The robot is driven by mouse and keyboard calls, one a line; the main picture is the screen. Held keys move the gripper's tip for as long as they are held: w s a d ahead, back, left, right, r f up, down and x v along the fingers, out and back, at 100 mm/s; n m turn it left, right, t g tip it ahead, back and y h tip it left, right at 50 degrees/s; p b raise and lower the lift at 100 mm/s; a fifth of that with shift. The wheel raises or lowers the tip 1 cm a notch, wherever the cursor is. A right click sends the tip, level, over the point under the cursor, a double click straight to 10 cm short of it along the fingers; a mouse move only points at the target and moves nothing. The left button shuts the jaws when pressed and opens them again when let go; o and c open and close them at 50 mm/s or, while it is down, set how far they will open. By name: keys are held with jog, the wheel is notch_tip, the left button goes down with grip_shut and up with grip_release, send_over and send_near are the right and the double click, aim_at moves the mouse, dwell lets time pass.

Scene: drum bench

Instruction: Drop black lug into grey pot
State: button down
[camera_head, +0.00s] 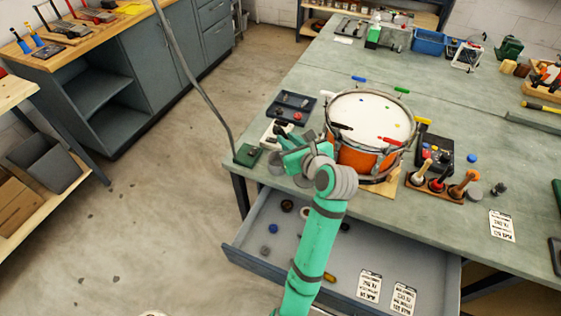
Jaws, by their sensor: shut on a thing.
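My gripper (291,148) is at the left side of the drum, low over the bench's front left corner. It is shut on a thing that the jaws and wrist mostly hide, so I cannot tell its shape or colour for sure. A small grey round pot-like thing (474,191) stands at the right end of the wooden tool rack, well to the right of my gripper. A small black piece (498,189) lies on the bench just right of it; I cannot tell whether it is a lug.
The orange drum (358,160) with a white head stands between my gripper and the wooden rack (434,189) of upright tools. A black case (436,150) sits behind the rack. An open drawer (400,249) with small parts juts out below. The bench's right middle is mostly clear.

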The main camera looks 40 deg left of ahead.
jog(key=shift+f, duration=1.9)
jog(key=c, duration=1.6)
grip_release()
jog(key=shift+o, duration=0.2)
jog(key=v, duration=1.1)
jog(key=shift+f, duration=0.2)
